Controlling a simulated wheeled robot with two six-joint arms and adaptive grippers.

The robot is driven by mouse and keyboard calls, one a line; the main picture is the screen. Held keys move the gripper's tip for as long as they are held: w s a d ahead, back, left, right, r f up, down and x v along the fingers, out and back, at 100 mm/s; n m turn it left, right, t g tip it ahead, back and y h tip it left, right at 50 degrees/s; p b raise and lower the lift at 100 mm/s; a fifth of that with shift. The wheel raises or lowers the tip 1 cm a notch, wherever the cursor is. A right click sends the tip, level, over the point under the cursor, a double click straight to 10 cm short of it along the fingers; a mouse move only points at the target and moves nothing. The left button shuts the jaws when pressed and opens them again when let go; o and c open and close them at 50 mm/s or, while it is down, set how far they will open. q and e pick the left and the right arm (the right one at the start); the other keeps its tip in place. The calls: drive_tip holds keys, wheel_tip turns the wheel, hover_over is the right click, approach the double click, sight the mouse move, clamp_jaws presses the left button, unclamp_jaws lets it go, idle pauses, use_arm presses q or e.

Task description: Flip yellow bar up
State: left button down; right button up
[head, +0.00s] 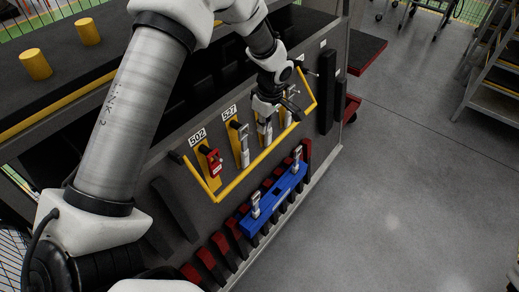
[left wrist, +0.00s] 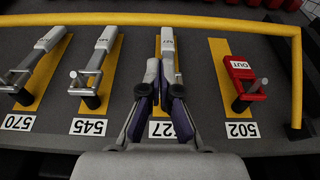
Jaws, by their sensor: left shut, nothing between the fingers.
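The yellow bar (head: 262,158) is a U-shaped frame on the dark panel's front. In the head view it is lowered, its long side running below the numbered levers. In the left wrist view the bar (left wrist: 120,19) crosses the top and comes down the right side. My left gripper (head: 268,106) is above the bar's long side, near the levers, and part of the bar's surroundings is hidden behind it. In the left wrist view the gripper (left wrist: 163,82) is shut and empty, its fingers in front of the 527 lever. My right gripper is not in view.
Grey levers on yellow plates, such as the 545 lever (left wrist: 99,60), stand on the panel. A red OUT-tagged lever (head: 212,161) is at 502. A blue bar (head: 275,198) is below. Open floor (head: 420,200) is at right.

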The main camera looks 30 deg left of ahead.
use_arm(q)
wheel_tip(320, 180, down, 10)
drive_tip(key=a+p, duration=0.1)
drive_tip(key=p, duration=0.2)
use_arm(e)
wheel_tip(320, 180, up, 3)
use_arm(q)
drive_tip(key=shift+w+r, duration=0.1)
drive_tip(key=shift+w, duration=0.05)
